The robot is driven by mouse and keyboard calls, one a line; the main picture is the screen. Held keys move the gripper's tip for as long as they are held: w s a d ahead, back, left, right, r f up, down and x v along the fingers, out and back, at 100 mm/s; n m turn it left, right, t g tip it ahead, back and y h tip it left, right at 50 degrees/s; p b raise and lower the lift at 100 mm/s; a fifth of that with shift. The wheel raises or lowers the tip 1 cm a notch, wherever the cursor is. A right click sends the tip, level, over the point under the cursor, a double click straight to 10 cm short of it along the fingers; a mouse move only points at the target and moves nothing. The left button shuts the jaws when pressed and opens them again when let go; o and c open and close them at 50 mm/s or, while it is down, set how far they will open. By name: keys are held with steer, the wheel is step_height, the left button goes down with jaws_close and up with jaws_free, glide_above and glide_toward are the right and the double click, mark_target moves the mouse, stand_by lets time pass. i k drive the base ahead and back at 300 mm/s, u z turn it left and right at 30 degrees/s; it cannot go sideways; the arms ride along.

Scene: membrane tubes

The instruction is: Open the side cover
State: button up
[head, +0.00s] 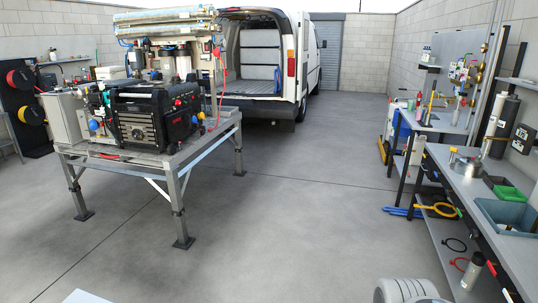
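A black machine (152,115) sits on a metal stand (205,150) at the left. I cannot tell for sure which panel is the side cover. Long silver membrane tubes (165,17) lie on a frame above and behind the machine. My gripper is not in view. A rounded grey part at the bottom edge looks like my arm, well apart from the machine.
A van (268,60) stands at the back with its rear open. A workbench (490,215) runs along the right, with a teal bin (508,217) and a green tray (509,193). Hose reels (32,110) stand at the far left. The middle floor (300,190) is clear.

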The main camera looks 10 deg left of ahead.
mark_target(177, 123)
steer(key=u, duration=0.35)
steer(key=i, duration=2.7)
steer(key=u, duration=1)
steer(key=i, duration=2.5)
steer(key=u, duration=0.55)
steer(key=i, duration=0.3)
steer(key=u, duration=0.1)
